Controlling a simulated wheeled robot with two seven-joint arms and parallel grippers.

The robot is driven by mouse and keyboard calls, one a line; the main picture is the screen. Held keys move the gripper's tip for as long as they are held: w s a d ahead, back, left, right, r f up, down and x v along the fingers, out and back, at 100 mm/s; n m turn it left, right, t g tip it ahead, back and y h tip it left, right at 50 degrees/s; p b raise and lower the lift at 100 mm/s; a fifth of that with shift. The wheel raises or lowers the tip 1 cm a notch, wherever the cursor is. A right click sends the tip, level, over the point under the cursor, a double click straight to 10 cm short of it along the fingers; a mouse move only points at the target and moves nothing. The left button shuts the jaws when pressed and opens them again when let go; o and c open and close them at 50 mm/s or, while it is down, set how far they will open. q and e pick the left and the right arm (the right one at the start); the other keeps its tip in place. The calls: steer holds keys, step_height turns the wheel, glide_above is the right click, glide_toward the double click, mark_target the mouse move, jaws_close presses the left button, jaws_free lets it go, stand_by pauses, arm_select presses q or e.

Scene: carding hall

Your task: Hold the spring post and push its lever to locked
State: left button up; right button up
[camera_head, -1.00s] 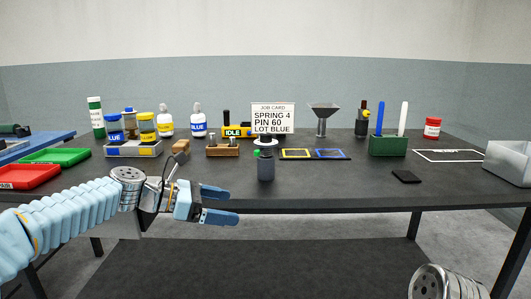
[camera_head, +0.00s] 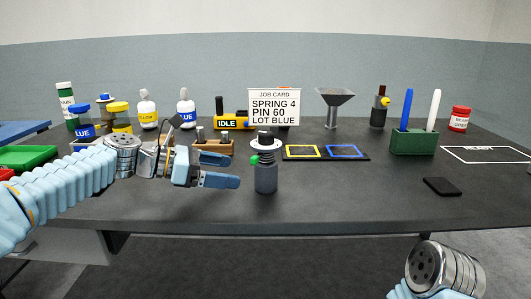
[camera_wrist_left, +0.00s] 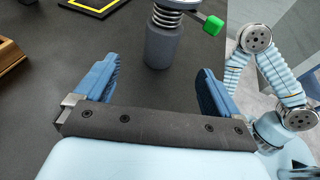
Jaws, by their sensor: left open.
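The spring post (camera_head: 265,178) stands upright near the front of the dark table. It has a grey cylinder base, a coil spring and a silver cap. Its green lever (camera_head: 255,160) sticks out to the left in the head view; the lever also shows at upper right in the left wrist view (camera_wrist_left: 213,25). My left gripper (camera_head: 226,179) is open and empty, left of the post, fingers pointing at it. In the left wrist view the post's base (camera_wrist_left: 160,45) lies ahead, between the lines of the two fingers, apart from both. My right gripper is not visible.
The job card (camera_head: 273,108) stands behind the post. A wooden block with pegs (camera_head: 213,147) and a mat with yellow and blue frames (camera_head: 325,153) are nearby. A black pad (camera_head: 442,187) lies right. The table front around the post is clear.

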mark_target(261, 175)
arm_select(q)
steer(key=b+x, duration=0.1)
steer(key=x, duration=0.4)
steer(key=shift+d+f, duration=0.15)
steer(key=shift+p+x, duration=0.5)
steer(key=shift+x, duration=1.5)
steer(key=c, duration=1.7)
steer(key=shift+c, duration=0.2)
